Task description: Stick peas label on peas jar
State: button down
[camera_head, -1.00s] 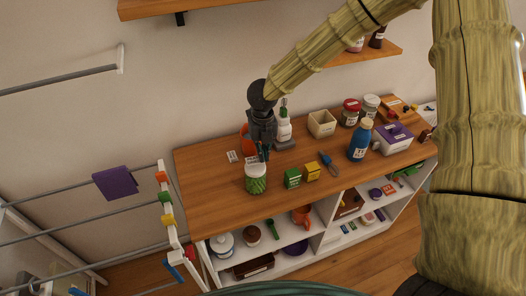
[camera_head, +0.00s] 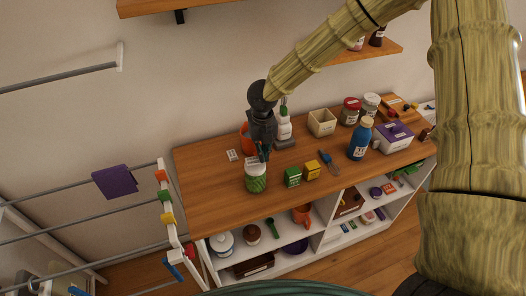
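The peas jar (camera_head: 256,182), a clear jar with green contents and a white lid, stands upright near the front left of the wooden top. My gripper (camera_head: 264,155) points down just above and behind the jar's lid, and its dark fingers overlap the lid's edge in the picture. The fingers are too small to tell whether they are open or shut, or whether they hold a label. A small white printed label sheet (camera_head: 232,155) lies on the wood to the left of my gripper. I cannot make out which label is for peas.
A green box (camera_head: 292,177) and a yellow box (camera_head: 312,170) stand right of the jar. A white bottle (camera_head: 284,128) and an orange thing (camera_head: 246,139) are close behind my gripper. A blue bottle (camera_head: 359,141) stands farther right. The wooden top's left end (camera_head: 200,190) is clear.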

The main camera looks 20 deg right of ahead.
jog(key=shift+f+b, duration=0.45)
jog(key=shift+f, duration=0.65)
dwell(2.4)
jog(key=c, duration=1.6)
grip_release()
jog(key=shift+o, duration=0.2)
notch_tip(320, 180, up, 12)
